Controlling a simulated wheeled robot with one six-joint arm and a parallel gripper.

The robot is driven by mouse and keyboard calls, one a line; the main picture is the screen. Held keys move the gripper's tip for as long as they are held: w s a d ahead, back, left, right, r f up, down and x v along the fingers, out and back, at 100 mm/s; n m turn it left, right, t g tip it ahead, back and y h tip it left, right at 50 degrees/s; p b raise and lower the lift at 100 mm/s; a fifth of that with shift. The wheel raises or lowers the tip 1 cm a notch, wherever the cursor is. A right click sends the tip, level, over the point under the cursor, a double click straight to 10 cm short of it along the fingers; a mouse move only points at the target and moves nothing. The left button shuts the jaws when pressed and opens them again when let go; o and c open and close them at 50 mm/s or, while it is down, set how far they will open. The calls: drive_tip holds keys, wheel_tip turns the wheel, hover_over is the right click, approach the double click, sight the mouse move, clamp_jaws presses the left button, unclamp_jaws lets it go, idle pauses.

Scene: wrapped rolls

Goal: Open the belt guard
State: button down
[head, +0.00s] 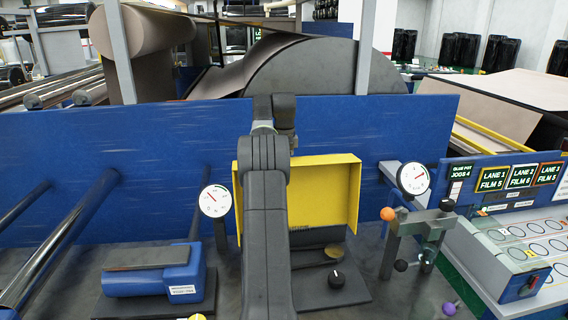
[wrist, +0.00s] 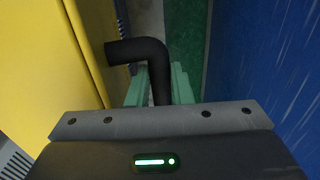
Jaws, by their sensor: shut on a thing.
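The yellow belt guard (head: 325,190) stands raised on edge in front of the blue panel, its flanged hollow side facing the head camera. My arm covers part of its left side. In the wrist view the guard (wrist: 50,60) is a yellow face on the left. A black bent handle (wrist: 140,48) juts from that face. My gripper (wrist: 157,88) has its green fingers closed around the handle's downward leg. In the head view the fingers and handle are hidden behind the arm and guard.
The blue panel (head: 130,150) stands close behind the guard. Dial gauges (head: 215,201) (head: 413,178) stand on both sides.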

drive_tip(key=shift+s+f, duration=0.1)
drive_tip(key=shift+f, duration=0.5)
drive_tip(key=c, duration=1.5)
unclamp_jaws()
drive_tip(key=shift+o, duration=1)
drive_tip(key=shift+s+r, duration=0.15)
drive_tip(key=shift+r, duration=3.85)
drive_tip(key=shift+f, duration=0.15)
drive_tip(key=f, duration=0.7)
drive_tip(key=shift+w, duration=0.3)
drive_tip(key=shift+s, duration=0.1)
drive_tip(key=shift+r, duration=0.1)
